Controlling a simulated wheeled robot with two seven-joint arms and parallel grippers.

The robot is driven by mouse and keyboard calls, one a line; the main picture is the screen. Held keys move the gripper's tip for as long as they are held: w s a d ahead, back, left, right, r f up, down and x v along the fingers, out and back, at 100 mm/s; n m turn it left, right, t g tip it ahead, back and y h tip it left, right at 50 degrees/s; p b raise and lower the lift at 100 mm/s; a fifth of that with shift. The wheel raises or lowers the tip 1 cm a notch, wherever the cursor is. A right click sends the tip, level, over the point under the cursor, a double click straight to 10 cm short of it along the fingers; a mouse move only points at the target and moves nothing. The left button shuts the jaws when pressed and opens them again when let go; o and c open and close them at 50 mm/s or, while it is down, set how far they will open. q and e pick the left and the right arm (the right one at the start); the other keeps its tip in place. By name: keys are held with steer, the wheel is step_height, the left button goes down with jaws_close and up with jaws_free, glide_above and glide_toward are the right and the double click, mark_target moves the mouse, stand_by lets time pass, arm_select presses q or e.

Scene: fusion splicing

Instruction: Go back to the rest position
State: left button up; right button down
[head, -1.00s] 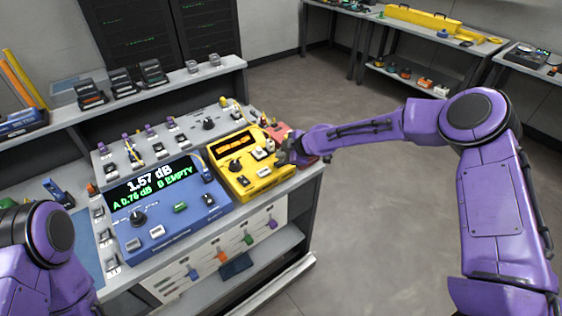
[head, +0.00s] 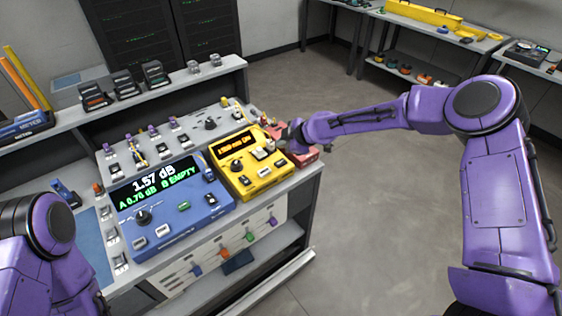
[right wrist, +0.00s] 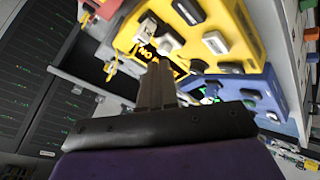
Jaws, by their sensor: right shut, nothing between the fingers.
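My right gripper (head: 290,143) is at the right end of the workbench, close to the right side of the yellow device (head: 262,181) and in front of a red box (head: 304,157). In the right wrist view its fingers (right wrist: 157,75) are together and empty, pointing toward the yellow device (right wrist: 245,30).
A grey panel (head: 108,171) with several connectors and knobs lies behind the devices. A shelf (head: 200,76) with several dark units runs behind it. Dark racks (head: 145,40) stand at the back. The floor (head: 370,220) right of the bench is clear.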

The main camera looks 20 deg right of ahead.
stand_by(0.3)
